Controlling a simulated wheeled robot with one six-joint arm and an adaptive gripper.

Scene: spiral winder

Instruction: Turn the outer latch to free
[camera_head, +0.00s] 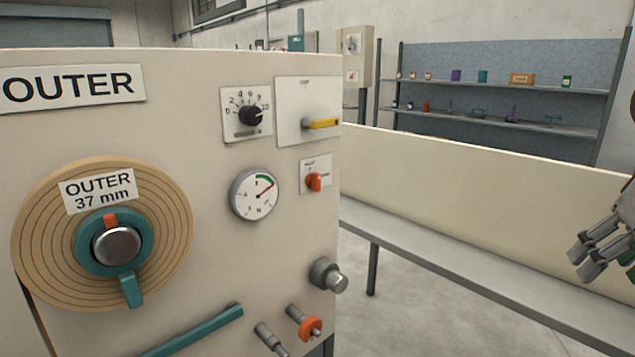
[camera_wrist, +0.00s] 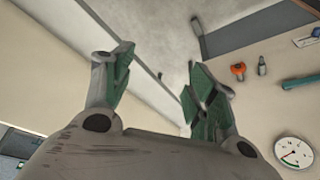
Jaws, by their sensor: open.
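The outer latch (camera_head: 130,288) is a teal ring with a short lever around a round metal hub (camera_head: 117,245), on the spool labelled OUTER 37 mm. Its lever points down and slightly right; an orange mark (camera_head: 110,221) sits at the top of the ring. The latch is not in the wrist view. My gripper (camera_head: 582,262) is at the far right of the head view, well away from the panel, over the bench. In the wrist view my gripper (camera_wrist: 160,72) is open, with green-padded fingers apart and nothing between them.
The panel also carries a dial knob (camera_head: 251,116), a yellow handle (camera_head: 321,123), a gauge (camera_head: 254,194), an orange selector (camera_head: 315,182), a metal knob (camera_head: 328,275) and a teal bar (camera_head: 196,332) that stick out. A long grey bench (camera_head: 450,270) runs right; shelves stand behind.

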